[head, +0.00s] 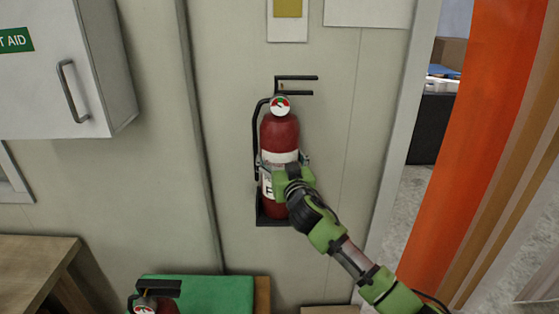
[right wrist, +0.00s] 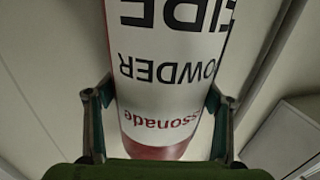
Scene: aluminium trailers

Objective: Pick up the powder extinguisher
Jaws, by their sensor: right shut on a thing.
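The powder extinguisher (head: 280,132) is a red cylinder with a white label, black handle, gauge and hose. It stands upright in a black bracket on the wall in the head view. In the right wrist view the extinguisher (right wrist: 160,70) fills the middle, and its upside-down label reads "POWDER". My right gripper (head: 283,161) is shut on its body at label height, with one finger on each side. The gripper (right wrist: 160,97) hides part of the lower label in the head view. My left gripper is not in view.
A second extinguisher (head: 146,309) shows at the bottom edge, beside a green surface (head: 205,291). A white first-aid cabinet (head: 65,80) hangs at upper left, above a wooden table (head: 35,255). A doorway with an orange panel (head: 485,130) is at right.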

